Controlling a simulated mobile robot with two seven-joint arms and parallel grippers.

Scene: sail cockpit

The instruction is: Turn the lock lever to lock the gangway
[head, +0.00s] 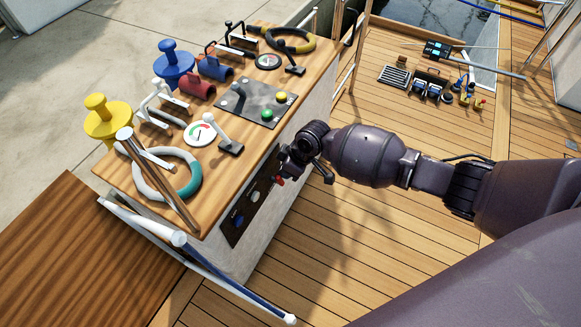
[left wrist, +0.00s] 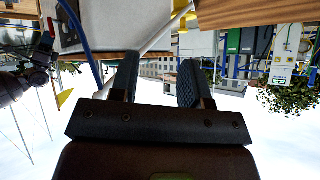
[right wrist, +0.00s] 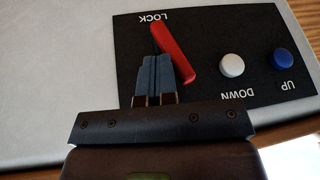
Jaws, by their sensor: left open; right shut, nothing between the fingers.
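The red lock lever (right wrist: 173,55) sits on a black panel (right wrist: 215,25) under the upside-down word LOCK in the right wrist view. It slants from upper left to lower right there. In the head view a bit of the lever (head: 279,181) shows beside my right gripper (head: 286,168) at the console's side. My right gripper's fingers (right wrist: 154,70) are shut with nothing between them. Their tips overlap the lever's left side in the right wrist view; I cannot tell whether they touch it. My left gripper (left wrist: 157,72) is open and empty, outside the head view.
A white DOWN button (right wrist: 231,65) and a blue UP button (right wrist: 282,59) are on the same panel, right of the lever. The console top (head: 225,165) carries winches, levers, gauges and rope coils. Railing tubes (head: 180,238) edge its lower side.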

